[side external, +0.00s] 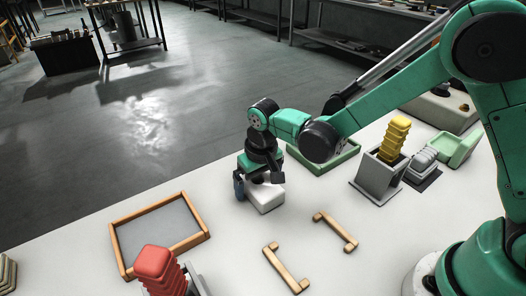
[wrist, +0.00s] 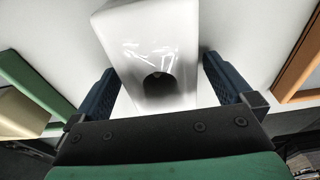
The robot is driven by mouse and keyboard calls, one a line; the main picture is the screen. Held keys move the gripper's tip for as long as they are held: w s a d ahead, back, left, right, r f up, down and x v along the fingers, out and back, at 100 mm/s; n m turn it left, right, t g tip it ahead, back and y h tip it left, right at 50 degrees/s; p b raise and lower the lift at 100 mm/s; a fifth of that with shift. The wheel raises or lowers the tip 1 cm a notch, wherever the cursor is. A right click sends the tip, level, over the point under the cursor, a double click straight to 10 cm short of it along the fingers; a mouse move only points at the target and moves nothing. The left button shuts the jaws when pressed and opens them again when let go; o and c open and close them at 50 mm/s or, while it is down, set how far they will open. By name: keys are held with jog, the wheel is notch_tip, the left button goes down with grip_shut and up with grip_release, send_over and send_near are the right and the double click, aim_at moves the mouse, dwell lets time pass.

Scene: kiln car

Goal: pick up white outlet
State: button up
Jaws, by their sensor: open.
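The white outlet (side external: 265,195) is a glossy white block standing on the pale table top. In the wrist view the white outlet (wrist: 150,45) fills the upper middle, with a dark rounded opening low on its near face. My gripper (side external: 259,190) is low over the table at the outlet. In the wrist view my gripper (wrist: 160,85) is open, with one dark blue finger on each side of the outlet. A narrow gap shows on the left; on the right the finger is close, and I cannot tell whether it touches. The gripper hides part of the outlet in the side view.
A wood-framed grey tray (side external: 205,236) lies left of the outlet. Two wooden handle-shaped pieces (side external: 286,268) (side external: 336,231) lie in front. A green tray (side external: 322,162) is behind. A grey holder with yellow pieces (side external: 378,178) stands right; stacked red pieces (side external: 157,263) stand front left.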

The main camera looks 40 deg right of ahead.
grip_shut()
dwell(0.3)
jog(key=shift+r, duration=0.1)
